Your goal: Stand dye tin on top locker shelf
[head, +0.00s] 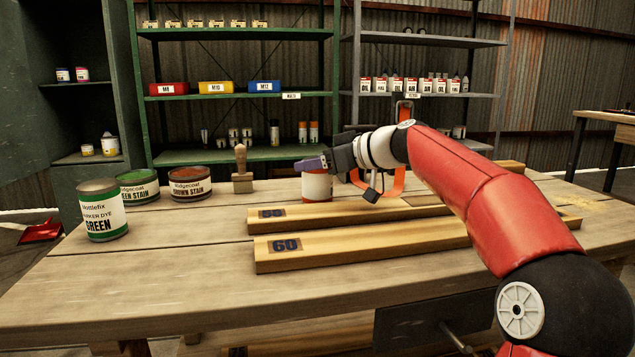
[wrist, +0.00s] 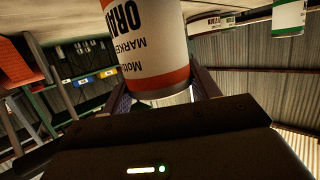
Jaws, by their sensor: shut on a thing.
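My gripper (head: 318,163) is shut on the orange-labelled marker dye tin (head: 317,187), beyond the planks on the workbench. In the wrist view the tin (wrist: 148,45) sits between my two fingers, its label upside down. The tin looks upright in the head view; I cannot tell whether its base touches the bench. A green marker dye tin (head: 103,212) stands at the bench's left. The dark green locker (head: 85,25) stands open at the back left. Its upper visible shelf (head: 90,83) holds two small tins at the left, with bare room to their right.
Green stain (head: 138,190) and brown stain (head: 190,186) tins and a wooden-handled tool (head: 242,172) stand left of my gripper. Two planks marked 60 (head: 370,240) lie in front. An orange-framed object (head: 398,180) is behind my wrist. The bench's front left is clear.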

